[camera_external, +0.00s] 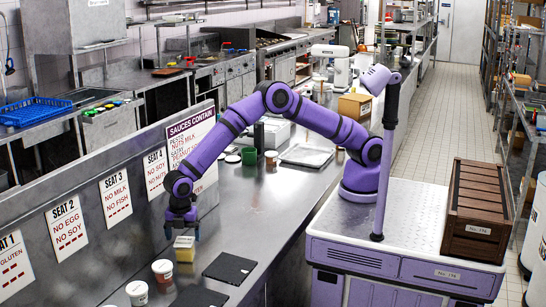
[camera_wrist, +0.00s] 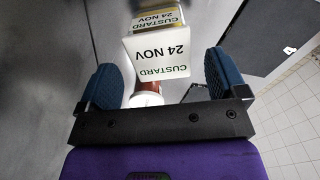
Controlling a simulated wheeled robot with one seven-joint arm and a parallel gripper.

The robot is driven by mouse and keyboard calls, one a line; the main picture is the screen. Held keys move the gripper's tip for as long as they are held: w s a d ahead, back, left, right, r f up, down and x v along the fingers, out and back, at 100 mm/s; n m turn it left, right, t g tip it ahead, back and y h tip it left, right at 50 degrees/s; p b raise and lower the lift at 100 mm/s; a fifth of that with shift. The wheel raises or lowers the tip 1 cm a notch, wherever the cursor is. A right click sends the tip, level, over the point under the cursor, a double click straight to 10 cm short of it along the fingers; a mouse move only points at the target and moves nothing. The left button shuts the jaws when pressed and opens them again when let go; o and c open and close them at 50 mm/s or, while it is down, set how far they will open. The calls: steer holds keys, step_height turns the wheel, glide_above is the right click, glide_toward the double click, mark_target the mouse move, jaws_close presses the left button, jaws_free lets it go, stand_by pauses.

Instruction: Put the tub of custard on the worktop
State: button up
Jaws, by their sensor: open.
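The tub of custard (camera_external: 184,254) is a small squarish tub with a white and yellow look, and it appears to stand on the steel worktop (camera_external: 250,215). My gripper (camera_external: 181,226) points down just above the tub in the external view. Its two blue fingers are wide apart in the wrist view (camera_wrist: 160,82), with the tub ahead between them and gaps at both sides. The gripper is open and holds nothing.
Two round lidded tubs, one red-brown (camera_external: 163,278) and one white (camera_external: 137,291), stand nearer the camera. Dark mats (camera_external: 230,267) lie to the right. An allergen board (camera_external: 192,140) and seat cards (camera_external: 68,228) line the left side. A wooden crate (camera_external: 478,205) sits on my base.

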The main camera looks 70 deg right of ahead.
mark_target(184, 241)
step_height(184, 241, up, 8)
steer(key=shift+f, duration=0.2)
